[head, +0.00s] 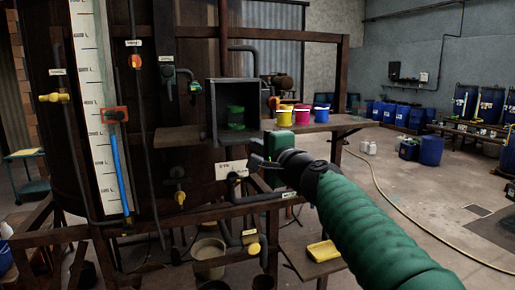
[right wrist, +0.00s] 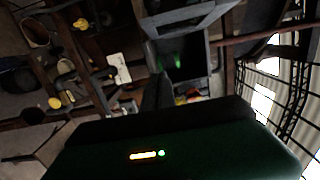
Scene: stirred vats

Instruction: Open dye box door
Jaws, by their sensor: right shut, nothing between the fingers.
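The dye box (head: 211,118) is a dark grey box on a wooden shelf against the vat. A green pot (head: 236,117) shows inside it. Its front looks open or see-through; I cannot clearly tell the door from the frame. My right gripper (head: 256,161) is shut and empty, below and slightly right of the box, apart from it. In the right wrist view the box (right wrist: 214,60) is beyond the dark fingers (right wrist: 157,92), with a green glow inside and a grey panel (right wrist: 185,17) at its edge. My left gripper is not in view.
Pink (head: 285,115), yellow (head: 302,114) and blue (head: 321,113) pots stand on the shelf (head: 185,138) right of the box. Pipes and a yellow-handled valve (head: 180,197) are below. A yellow tray (head: 323,251) sits low. Open floor lies to the right.

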